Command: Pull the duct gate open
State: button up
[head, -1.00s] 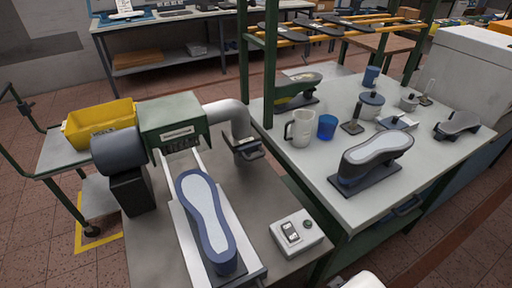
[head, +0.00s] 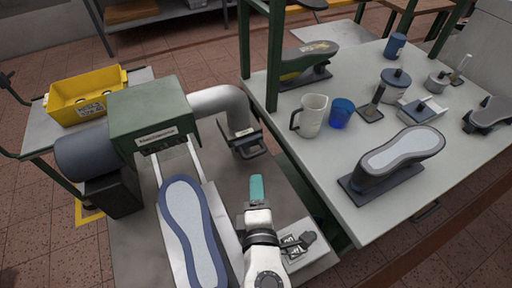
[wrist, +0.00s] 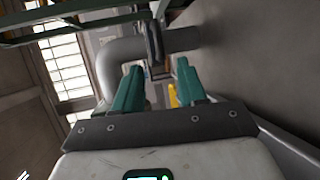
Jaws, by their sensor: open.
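The duct gate (head: 248,143) is a dark plate with a loop-like handle at the lower end of the grey duct pipe (head: 222,100). In the wrist view the dark gate (wrist: 156,48) is ahead, roughly between my fingertips, with the pipe (wrist: 118,58) bending beside it. My gripper (head: 257,182) has teal fingers and points at the gate from the near side, apart from it in the head view. In the wrist view the two fingers (wrist: 160,68) are spread, with nothing held between them. How far the gate is pulled out is not clear.
A switch box (head: 300,245) lies right of my arm. The workbench (head: 345,195) at right holds a pitcher (head: 312,115), a blue cup (head: 341,112) and another last (head: 395,158).

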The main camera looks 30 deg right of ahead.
aim_at(254, 157)
jog(key=p+x, duration=0.1)
jog(key=x, duration=1)
jog(key=shift+r, duration=0.1)
grip_shut()
dwell(0.4)
